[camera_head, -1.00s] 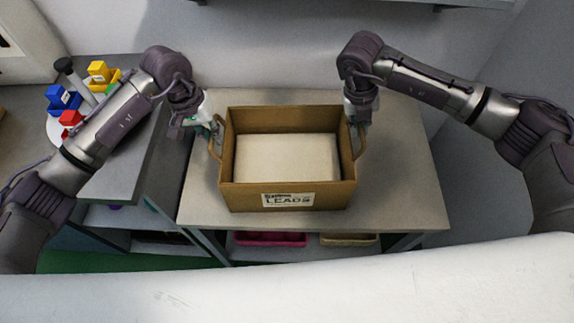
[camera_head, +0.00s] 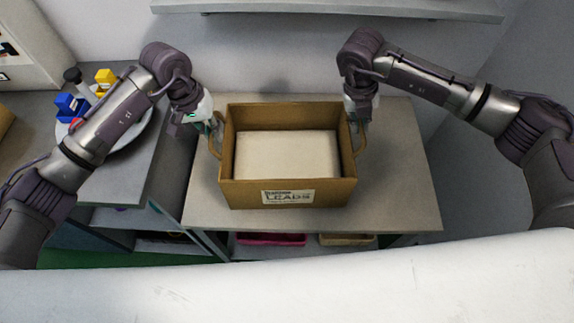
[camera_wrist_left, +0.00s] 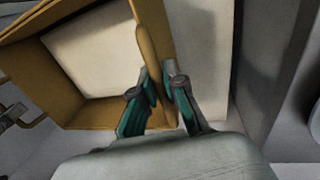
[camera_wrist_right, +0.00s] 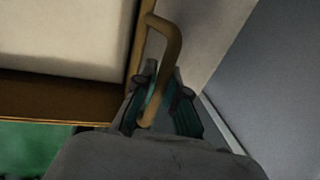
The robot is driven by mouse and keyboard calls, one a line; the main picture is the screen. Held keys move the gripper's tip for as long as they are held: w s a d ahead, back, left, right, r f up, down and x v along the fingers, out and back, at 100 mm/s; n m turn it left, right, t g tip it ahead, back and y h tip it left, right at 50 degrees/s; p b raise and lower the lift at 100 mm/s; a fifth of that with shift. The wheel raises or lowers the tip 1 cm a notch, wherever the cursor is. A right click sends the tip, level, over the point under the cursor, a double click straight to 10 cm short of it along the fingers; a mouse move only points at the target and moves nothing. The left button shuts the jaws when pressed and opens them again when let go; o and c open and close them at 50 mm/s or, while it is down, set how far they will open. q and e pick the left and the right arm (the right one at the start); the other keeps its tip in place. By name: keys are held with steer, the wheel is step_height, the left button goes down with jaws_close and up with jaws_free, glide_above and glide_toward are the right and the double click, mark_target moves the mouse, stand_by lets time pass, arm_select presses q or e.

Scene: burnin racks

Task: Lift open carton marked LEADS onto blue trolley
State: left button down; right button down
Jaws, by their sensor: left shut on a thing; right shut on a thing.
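The open brown carton (camera_head: 236,193) has a label reading LEADS on its front wall and a pale, flat filling inside. It shows level over the grey table (camera_head: 402,175); its underside is hidden, so I cannot measure any gap. My left gripper (camera_head: 213,124) is shut on the carton's left loop handle, which also shows in the left wrist view (camera_wrist_left: 143,45). My right gripper (camera_head: 358,116) is shut on the right loop handle, seen between the fingers in the right wrist view (camera_wrist_right: 172,45). No blue trolley is recognisable in these views.
A side bench at left holds a round tray (camera_head: 137,132) with blue (camera_head: 70,106) and yellow (camera_head: 105,77) pieces. A wall shelf (camera_head: 330,8) crosses the top. Pink (camera_head: 270,239) and tan (camera_head: 346,239) trays sit below the table. The table is bare beside the carton.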

arm_select(q)
steer(key=shift+r, duration=0.6)
arm_select(e)
steer(key=shift+r, duration=0.6)
arm_select(q)
steer(key=shift+f, duration=0.15)
arm_select(e)
steer(key=shift+f, duration=0.2)
